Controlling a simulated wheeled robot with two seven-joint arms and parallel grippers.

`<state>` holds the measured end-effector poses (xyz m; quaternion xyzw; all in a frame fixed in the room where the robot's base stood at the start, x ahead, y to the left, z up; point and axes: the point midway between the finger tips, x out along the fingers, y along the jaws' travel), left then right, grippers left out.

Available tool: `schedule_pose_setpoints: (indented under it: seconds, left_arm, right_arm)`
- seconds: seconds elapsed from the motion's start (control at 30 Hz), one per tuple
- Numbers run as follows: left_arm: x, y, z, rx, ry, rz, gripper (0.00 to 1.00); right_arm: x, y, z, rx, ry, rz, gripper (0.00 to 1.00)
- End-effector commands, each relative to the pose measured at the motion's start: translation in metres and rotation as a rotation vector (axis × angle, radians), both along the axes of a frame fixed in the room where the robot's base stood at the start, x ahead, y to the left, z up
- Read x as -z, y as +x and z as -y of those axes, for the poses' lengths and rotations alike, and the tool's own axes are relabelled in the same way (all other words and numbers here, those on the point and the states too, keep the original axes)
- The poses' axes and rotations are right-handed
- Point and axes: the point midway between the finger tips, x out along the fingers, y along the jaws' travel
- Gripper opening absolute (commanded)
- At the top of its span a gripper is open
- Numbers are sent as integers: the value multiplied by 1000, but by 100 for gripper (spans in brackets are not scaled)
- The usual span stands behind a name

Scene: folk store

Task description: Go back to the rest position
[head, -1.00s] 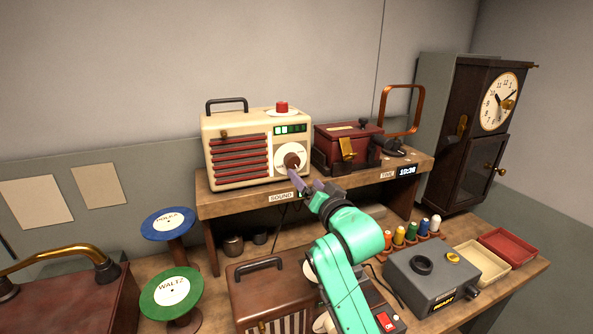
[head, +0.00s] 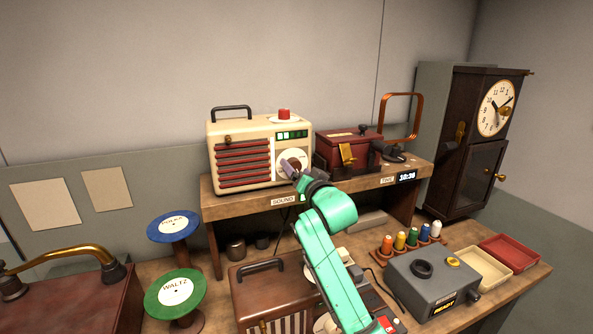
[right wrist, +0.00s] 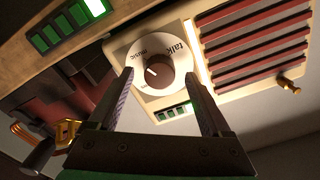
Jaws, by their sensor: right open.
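My right gripper (head: 296,172) is in front of the cream radio (head: 240,160) on the shelf, close to its round dial. In the right wrist view its two fingers (right wrist: 165,95) are apart with nothing held between them. The dial's brown knob (right wrist: 170,73) shows beyond the fingertips, with "talk" and "music" printed around it. I cannot tell whether a finger touches the dial. In the head view the gripper covers part of the dial. My left gripper is not in view.
A brown shelf (head: 335,187) carries the radio, a dark red box (head: 348,152) and a copper loop. Below are a brown radio (head: 255,290), a grey box (head: 430,280), thread spools and two trays. Blue (head: 173,226) and green (head: 176,294) discs stand left. A clock (head: 485,140) stands right.

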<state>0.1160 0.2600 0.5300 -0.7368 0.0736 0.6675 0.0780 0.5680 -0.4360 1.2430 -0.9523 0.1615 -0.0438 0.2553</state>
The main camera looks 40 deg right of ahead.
Motion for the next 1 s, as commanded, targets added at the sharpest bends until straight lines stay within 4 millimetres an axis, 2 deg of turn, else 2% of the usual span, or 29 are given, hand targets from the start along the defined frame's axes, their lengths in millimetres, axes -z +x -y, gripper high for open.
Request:
schedule_pose_setpoints:
  seconds: [0.07,0.43,0.57,0.6,0.9,1.0]
  left_arm:
    - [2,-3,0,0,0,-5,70]
    - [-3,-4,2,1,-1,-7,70]
    - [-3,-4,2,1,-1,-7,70]
    - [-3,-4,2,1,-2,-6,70]
    - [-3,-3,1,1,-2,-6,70]
    - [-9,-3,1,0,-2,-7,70]
  right_arm:
    - [0,8,3,0,-1,1,82]
    - [0,9,3,0,-1,0,82]
    - [0,9,3,0,-1,0,33]
    - [0,9,3,0,-1,0,28]
    - [-1,9,3,0,4,1,29]
    - [-1,8,3,0,72,25,29]
